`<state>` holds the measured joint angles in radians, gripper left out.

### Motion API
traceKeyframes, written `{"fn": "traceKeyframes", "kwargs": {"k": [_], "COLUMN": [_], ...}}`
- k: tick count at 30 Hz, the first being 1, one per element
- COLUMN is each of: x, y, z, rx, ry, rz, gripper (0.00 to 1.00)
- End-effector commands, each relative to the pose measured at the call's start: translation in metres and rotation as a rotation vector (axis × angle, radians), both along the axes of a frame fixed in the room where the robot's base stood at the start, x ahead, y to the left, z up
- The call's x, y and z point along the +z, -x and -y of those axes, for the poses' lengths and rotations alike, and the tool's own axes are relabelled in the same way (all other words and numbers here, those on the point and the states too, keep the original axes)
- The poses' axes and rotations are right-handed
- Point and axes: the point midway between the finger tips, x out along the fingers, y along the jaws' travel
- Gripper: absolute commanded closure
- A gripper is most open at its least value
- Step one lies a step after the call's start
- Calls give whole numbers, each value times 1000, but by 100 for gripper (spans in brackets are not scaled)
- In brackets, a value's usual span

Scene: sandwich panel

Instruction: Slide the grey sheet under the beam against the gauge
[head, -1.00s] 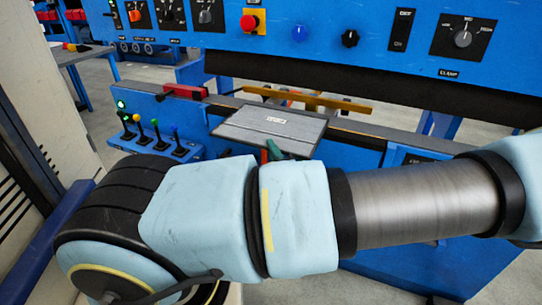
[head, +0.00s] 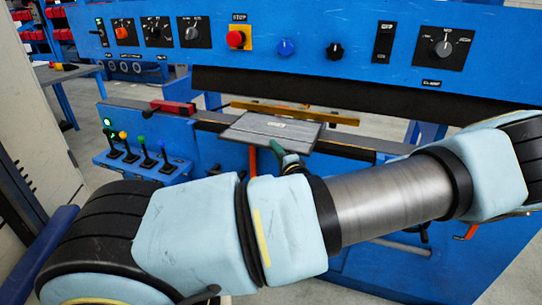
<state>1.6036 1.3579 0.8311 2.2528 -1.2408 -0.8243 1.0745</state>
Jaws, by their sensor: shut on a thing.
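The grey sheet (head: 262,132) lies flat across the bed's grey edge, a small white label near its far side. My gripper (head: 284,157) shows only in part as a dark green piece at the sheet's near edge; it is shut on the sheet, and my arm hides the rest. The beam (head: 350,98), with a black lower face, spans above the bed. A brass-coloured bar that looks like the gauge (head: 300,113) lies just beyond the sheet's far edge. I cannot tell whether they touch.
A red block (head: 172,107) sits on the bed left of the sheet. A lever box (head: 140,160) with coloured knobs stands at the left front. The blue control panel (head: 290,25) with a red stop button runs above. My arm crosses the foreground.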

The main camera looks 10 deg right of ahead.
Motion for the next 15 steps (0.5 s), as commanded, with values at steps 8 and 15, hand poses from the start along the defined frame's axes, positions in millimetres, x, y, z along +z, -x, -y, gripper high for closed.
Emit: {"fn": "traceKeyframes", "kwargs": {"k": [8, 15], "x": [0, 0], "y": [-29, -53], "z": [15, 28], "rx": [0, 0], "ry": [2, 3], "rz": [4, 4], "gripper": [100, 100]}}
